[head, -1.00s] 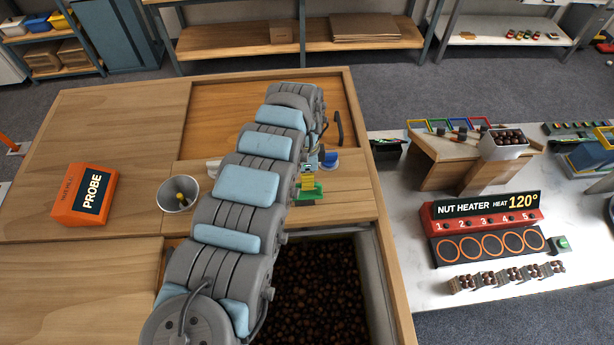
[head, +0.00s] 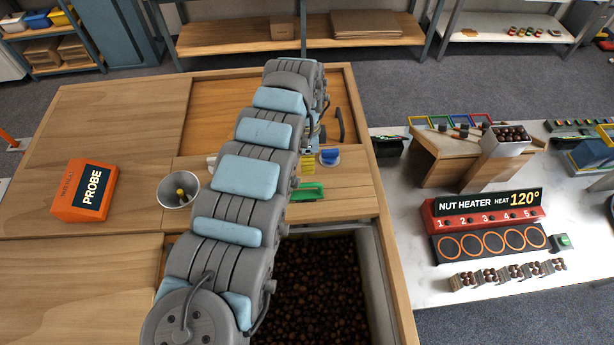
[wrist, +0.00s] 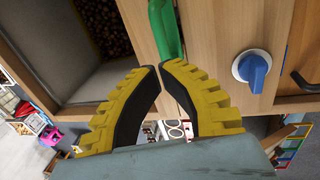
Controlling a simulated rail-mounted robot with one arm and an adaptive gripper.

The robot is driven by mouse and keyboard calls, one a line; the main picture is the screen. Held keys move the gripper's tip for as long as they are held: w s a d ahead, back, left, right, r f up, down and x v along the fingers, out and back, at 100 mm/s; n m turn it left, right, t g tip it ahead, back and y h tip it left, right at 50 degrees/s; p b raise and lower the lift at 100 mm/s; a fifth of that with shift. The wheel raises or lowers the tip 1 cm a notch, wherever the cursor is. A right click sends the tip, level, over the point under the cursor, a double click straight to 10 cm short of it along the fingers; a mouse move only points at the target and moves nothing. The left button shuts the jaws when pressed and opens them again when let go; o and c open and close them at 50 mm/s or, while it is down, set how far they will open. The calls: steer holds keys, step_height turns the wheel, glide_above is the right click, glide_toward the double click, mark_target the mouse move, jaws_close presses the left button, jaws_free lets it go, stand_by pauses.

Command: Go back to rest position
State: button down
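My arm reaches away over the wooden counter in the head view. My gripper (wrist: 159,66) shows in the wrist view as two yellow fingers with dark inner pads. In the head view, only a little yellow of the gripper (head: 308,165) shows beside my arm. A green handle (head: 307,192) on the counter lies just nearer than the gripper. The green handle also shows in the wrist view (wrist: 165,28), beyond the fingertips and apart from them.
A bin of chestnuts (head: 317,290) is sunk in the counter. A blue knob (head: 330,157), a metal cup (head: 178,190) and an orange probe box (head: 84,190) are near my arm. The nut heater (head: 487,222) stands on the white table to the right.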

step_height(320, 180, up, 8)
steer(key=w+b, duration=0.1)
steer(key=shift+w+f+b, duration=0.2)
steer(key=shift+w+b, duration=0.05)
steer(key=shift+b, duration=0.1)
